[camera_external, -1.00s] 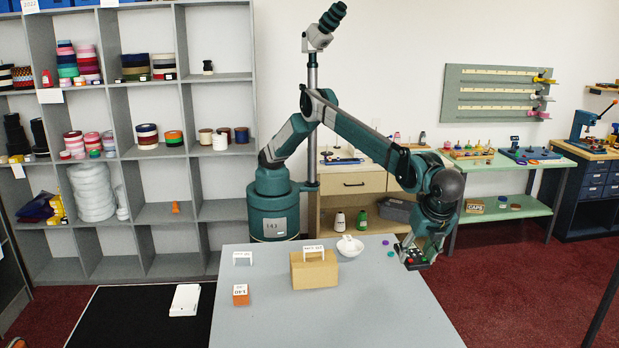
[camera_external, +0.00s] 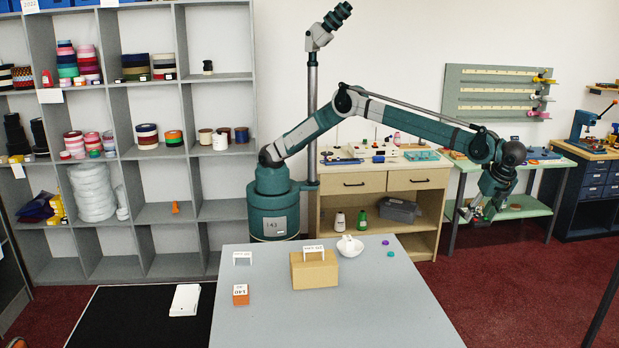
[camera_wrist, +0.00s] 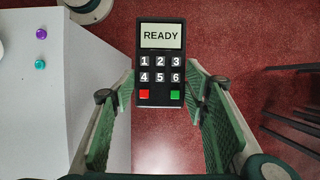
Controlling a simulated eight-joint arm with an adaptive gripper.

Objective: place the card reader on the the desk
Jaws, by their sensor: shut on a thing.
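The card reader (camera_wrist: 160,95) is a dark keypad with a "READY" screen, number keys, and a red and a green key. My gripper (camera_wrist: 162,92) is shut on it, with the green finger pads on either side. In the external view my gripper (camera_external: 469,212) hangs in the air to the right of the grey-topped desk (camera_external: 350,325), in front of the green bench. The card reader is small and hard to make out there. In the wrist view red floor lies below the card reader, and the desk's edge (camera_wrist: 68,130) is at left.
A cardboard-coloured box (camera_external: 314,272), a white bowl (camera_external: 350,247), an orange block (camera_external: 240,296), a small white sign (camera_external: 243,258), and purple (camera_external: 385,242) and teal (camera_external: 390,254) buttons are on the desk. Its front and right areas are clear. A green bench (camera_external: 525,207) stands behind.

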